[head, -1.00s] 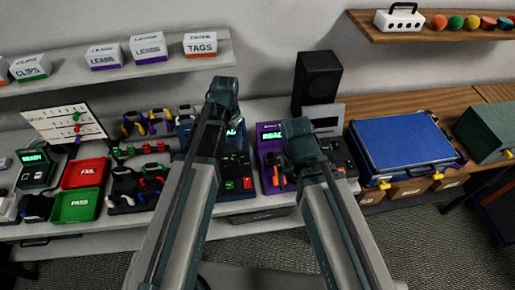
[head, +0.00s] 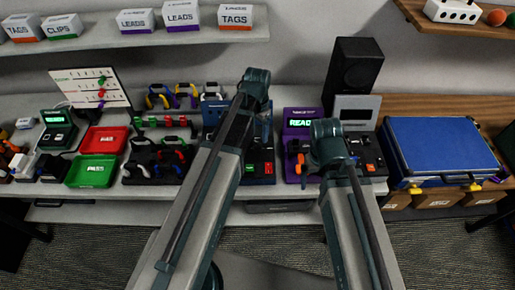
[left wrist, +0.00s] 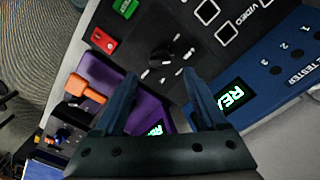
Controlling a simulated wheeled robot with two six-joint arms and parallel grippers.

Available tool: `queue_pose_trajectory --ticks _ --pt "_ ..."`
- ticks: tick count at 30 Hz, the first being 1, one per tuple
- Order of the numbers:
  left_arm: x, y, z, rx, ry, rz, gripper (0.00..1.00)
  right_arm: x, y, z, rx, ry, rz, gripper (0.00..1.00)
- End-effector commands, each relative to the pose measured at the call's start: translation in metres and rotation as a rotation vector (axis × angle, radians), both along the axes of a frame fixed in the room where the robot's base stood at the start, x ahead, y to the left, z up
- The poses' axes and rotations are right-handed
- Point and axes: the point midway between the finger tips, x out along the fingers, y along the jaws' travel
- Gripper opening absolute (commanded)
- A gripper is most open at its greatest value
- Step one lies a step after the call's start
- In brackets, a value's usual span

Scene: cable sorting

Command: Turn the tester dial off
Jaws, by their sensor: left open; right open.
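The black tester dial (left wrist: 160,58) sits on a dark panel among white marks in the left wrist view. The panel belongs to the blue tester (left wrist: 290,62), whose green screen is lit. My left gripper (left wrist: 165,85) is open and empty, its two fingers pointing at the panel on either side below the dial, apart from it as far as I can see. In the head view my left arm (head: 215,165) covers much of this tester and hides the dial. My right gripper (head: 333,150) is over the purple tester (head: 300,120); its fingertips are hidden.
An orange handle (left wrist: 84,88) stands by the purple tester close to my left gripper. Red tray (head: 104,140), green tray (head: 91,171) and cable racks lie to the left. A black speaker (head: 354,72) and a blue case (head: 440,150) are to the right.

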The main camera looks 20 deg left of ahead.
Motion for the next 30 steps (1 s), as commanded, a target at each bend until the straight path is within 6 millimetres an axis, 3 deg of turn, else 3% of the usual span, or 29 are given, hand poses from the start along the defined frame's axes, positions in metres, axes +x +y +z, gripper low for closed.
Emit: queue_pose_trajectory --ticks 1,12,24,26,30 --pt "0.0 0.0 -0.015 0.0 0.0 0.0 0.74 0.0 0.0 -0.015 0.0 0.0 0.0 0.92" --pt "0.0 0.0 -0.061 0.0 0.0 0.0 0.74 0.0 0.0 -0.061 0.0 0.0 -0.002 0.92" --pt "0.0 0.0 -0.066 0.0 0.0 0.0 0.74 0.0 0.0 -0.066 0.0 0.0 -0.002 0.92" --pt "0.0 0.0 -0.066 0.0 0.0 0.0 0.67 0.0 0.0 -0.066 0.0 0.0 -0.002 0.92" --pt "0.0 0.0 -0.066 0.0 0.0 0.0 0.42 0.0 0.0 -0.066 0.0 0.0 -0.002 0.92"
